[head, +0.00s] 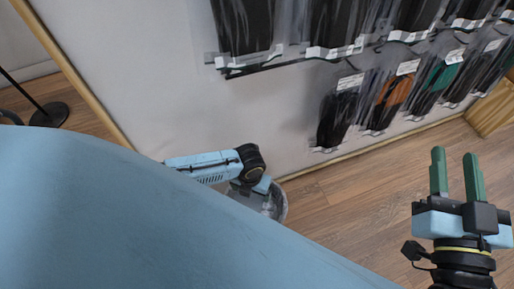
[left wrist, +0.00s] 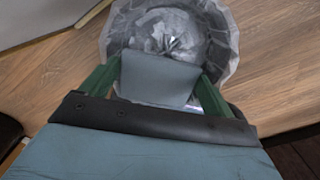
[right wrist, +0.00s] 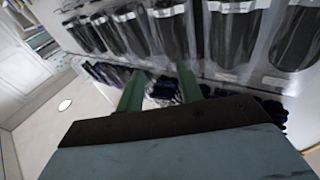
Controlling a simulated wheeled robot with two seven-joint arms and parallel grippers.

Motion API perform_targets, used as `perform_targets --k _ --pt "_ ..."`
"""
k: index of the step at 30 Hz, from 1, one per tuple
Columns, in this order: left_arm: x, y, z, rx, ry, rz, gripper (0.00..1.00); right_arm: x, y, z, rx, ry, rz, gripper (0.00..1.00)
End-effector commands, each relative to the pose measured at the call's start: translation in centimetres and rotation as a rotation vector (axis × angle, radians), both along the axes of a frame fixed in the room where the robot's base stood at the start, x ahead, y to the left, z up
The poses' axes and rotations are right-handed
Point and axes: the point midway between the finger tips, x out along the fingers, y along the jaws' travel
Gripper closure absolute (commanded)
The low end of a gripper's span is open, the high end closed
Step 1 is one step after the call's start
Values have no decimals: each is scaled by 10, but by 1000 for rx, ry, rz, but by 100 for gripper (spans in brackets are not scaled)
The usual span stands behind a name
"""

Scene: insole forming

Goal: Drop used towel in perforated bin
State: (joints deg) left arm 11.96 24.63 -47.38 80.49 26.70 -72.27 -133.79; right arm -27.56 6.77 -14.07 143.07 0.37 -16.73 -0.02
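A grey-blue towel (left wrist: 160,78) fills the space between the green fingers of my left gripper (left wrist: 160,85) in the left wrist view. The gripper looks shut on it. Beyond the towel is a round bin (left wrist: 225,35) with a crumpled, see-through liner; the towel overlaps the bin's near side in this view. In the head view the bin (head: 279,208) shows below my left wrist, partly hidden by my blue body. The bin's perforations cannot be made out. My right gripper (head: 456,158) is open and empty, well to the right of the bin.
A pale wall panel (head: 170,75) with hanging packaged goods (head: 340,110) stands behind the bin. Wooden floor (head: 350,200) is clear between the bin and my right gripper. A black stand base (head: 50,114) is at far left, a wooden block (head: 492,108) at right.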

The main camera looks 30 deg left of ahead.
Motion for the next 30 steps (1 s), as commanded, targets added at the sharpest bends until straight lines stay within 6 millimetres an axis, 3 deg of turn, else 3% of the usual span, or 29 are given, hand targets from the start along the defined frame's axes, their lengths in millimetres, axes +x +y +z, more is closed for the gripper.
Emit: perform_targets --k 3,13,22,30 --pt "0 0 0 0 0 0 0 0 0 0 0 1 0 64" --pt "0 0 3 0 0 0 0 1 -1 -5 -10 35 -3 64" --pt "0 0 24 0 -1 0 0 -2 -11 -49 -91 302 -23 64" --pt "1 0 45 0 -1 0 0 -21 -25 -94 -169 585 -44 64"
